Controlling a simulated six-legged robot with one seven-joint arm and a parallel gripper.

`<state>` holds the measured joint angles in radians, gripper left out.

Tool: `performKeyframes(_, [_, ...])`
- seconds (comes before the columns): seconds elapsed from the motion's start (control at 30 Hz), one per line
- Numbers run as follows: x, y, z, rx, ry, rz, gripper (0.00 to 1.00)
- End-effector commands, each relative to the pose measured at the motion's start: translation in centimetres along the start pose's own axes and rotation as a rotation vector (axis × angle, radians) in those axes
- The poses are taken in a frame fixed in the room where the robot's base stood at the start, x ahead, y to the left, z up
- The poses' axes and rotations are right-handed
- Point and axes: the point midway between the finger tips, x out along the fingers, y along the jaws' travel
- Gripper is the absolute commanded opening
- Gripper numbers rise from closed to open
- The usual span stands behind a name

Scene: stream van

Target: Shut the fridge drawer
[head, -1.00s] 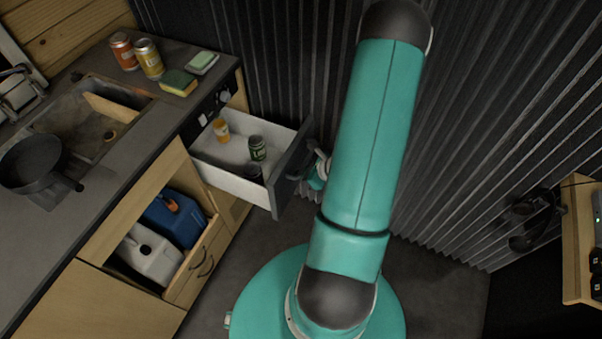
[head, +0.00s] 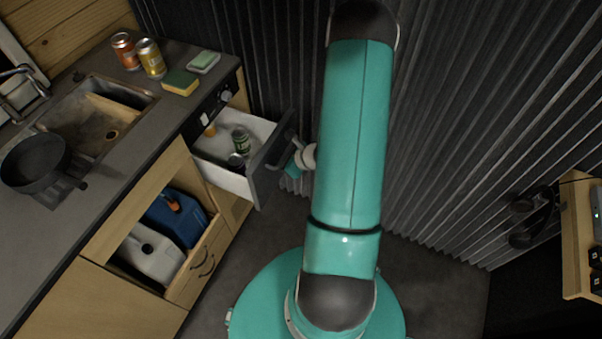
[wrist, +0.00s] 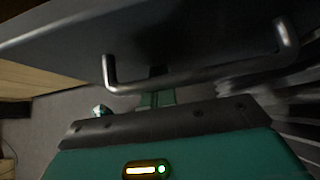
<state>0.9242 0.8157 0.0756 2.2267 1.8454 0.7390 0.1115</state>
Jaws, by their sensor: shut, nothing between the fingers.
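The fridge drawer (head: 232,176) is partly open below the counter, a white box with a dark grey front (head: 268,172). Inside it are a green can (head: 241,141), a dark can (head: 236,160) and an orange item (head: 210,131) half under the counter edge. My gripper (head: 293,164) is at the outer side of the drawer front, by its handle, partly hidden by my arm. In the wrist view the bar handle (wrist: 200,79) crosses in front of the gripper (wrist: 157,92), and the fingers are shut and reach toward the drawer front. Whether they touch it is unclear.
The counter holds two cans (head: 150,58), a sponge (head: 180,83), a sink (head: 98,115) and a pan (head: 35,162). A corrugated wall (head: 450,130) stands close behind my arm.

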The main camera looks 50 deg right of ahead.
Motion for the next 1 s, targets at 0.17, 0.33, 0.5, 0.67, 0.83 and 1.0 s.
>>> performKeyframes(0.17, [2.7, -0.1, 2.5, -0.005, -0.002, 0.005, 0.0])
performKeyframes(0.33, [5.0, -0.3, 4.7, -0.005, -0.002, 0.004, 0.0])
performKeyframes(0.5, [7.4, -0.3, 6.9, -0.005, -0.002, 0.004, 0.0])
performKeyframes(0.67, [9.6, -0.3, 9.0, -0.004, -0.002, 0.003, 0.0])
performKeyframes(0.83, [11.9, -0.3, 11.1, -0.003, -0.002, 0.002, 0.0])
performKeyframes(1.0, [13.8, -0.2, 12.8, -0.002, -0.002, 0.002, 0.0])
